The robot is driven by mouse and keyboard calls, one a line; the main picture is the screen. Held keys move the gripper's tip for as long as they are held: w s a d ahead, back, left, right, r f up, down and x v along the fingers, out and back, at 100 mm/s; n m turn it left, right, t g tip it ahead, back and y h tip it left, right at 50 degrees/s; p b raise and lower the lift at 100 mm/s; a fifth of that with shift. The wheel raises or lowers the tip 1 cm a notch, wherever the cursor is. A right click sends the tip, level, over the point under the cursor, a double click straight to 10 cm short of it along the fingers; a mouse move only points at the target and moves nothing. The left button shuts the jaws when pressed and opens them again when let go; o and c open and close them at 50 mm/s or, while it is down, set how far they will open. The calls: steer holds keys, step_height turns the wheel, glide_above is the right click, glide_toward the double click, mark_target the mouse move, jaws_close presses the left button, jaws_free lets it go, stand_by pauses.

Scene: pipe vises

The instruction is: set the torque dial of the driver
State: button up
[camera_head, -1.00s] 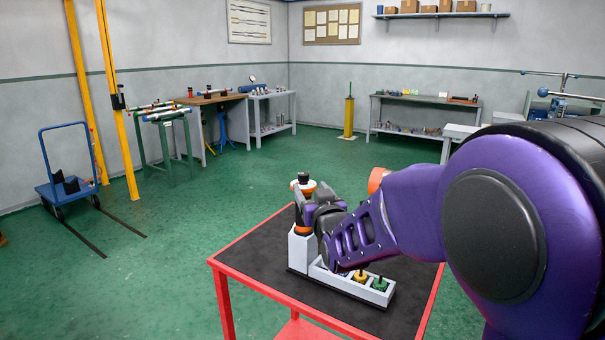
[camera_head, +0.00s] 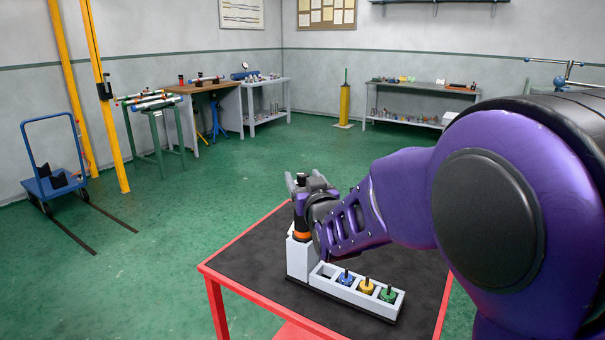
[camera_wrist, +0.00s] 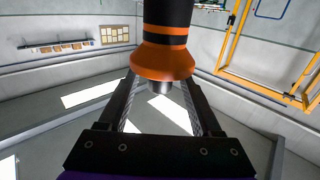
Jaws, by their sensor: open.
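The driver (camera_head: 301,222), black with orange bands, stands upright in a pale grey block (camera_head: 298,260) on the cart. In the wrist view, which is upside down, its orange flared collar (camera_wrist: 163,62) and short metal tip lie between or just beyond my fingertips. My gripper (camera_wrist: 159,84) is open, its two fingers apart on either side of the driver, with gaps showing. In the head view my gripper (camera_head: 303,190) is at the driver's upper part and, with my wrist, partly hides it. The dial's setting cannot be read.
A pale tray (camera_head: 322,281) beside the block holds blue (camera_head: 346,277), yellow (camera_head: 366,286) and green (camera_head: 388,294) pieces with dark stems. The black-topped red cart (camera_head: 250,262) has bare surface around them. Benches and a blue trolley (camera_head: 54,185) stand farther off.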

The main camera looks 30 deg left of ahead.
steer(key=shift+w+a, duration=0.2)
steer(key=shift+w, duration=0.05)
steer(key=shift+c, duration=0.2)
jaws_close()
